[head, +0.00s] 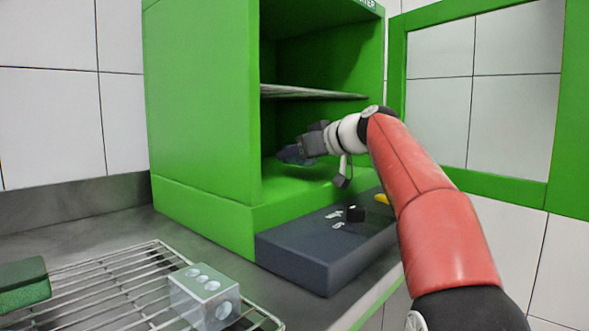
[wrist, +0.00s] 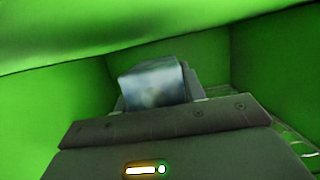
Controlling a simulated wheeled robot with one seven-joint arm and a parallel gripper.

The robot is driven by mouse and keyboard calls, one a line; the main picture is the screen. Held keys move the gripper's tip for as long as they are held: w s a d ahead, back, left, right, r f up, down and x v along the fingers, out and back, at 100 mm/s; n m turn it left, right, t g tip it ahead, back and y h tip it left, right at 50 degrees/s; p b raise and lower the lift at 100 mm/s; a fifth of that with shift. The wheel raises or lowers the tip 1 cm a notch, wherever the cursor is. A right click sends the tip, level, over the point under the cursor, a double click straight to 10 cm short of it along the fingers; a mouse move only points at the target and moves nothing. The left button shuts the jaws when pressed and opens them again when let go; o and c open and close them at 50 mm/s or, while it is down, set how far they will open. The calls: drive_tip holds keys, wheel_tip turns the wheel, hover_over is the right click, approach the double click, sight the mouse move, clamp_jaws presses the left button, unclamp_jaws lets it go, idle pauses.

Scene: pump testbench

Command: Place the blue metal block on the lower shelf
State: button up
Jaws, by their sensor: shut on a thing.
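The blue metal block (head: 290,155) is inside the lower compartment of the green cabinet (head: 200,110). My gripper (head: 301,149) is shut on it and reaches in from the right, under the wire upper shelf (head: 310,93). In the wrist view the block (wrist: 153,84) is a pale bluish piece at the gripper's far end, with green walls around it. The lower shelf (head: 300,186) is the green floor of the compartment. The block appears above it, but I cannot tell the exact gap. The gripper hides part of the block.
The glass door (head: 483,75) stands open at the right. A dark control box (head: 310,255) sits before the cabinet. A silver block with holes (head: 204,296) and a green sponge-like piece (head: 22,284) lie on a wire rack (head: 110,290) at front left.

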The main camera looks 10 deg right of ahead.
drive_tip(key=shift+f, duration=0.95)
drive_tip(key=shift+w+a+f, duration=0.15)
drive_tip(key=shift+f, duration=0.15)
drive_tip(key=shift+f, duration=0.1)
drive_tip(key=o, duration=1.3)
drive_tip(key=shift+b, duration=0.3)
drive_tip(key=b+v, duration=0.1)
drive_tip(key=v, duration=1.1)
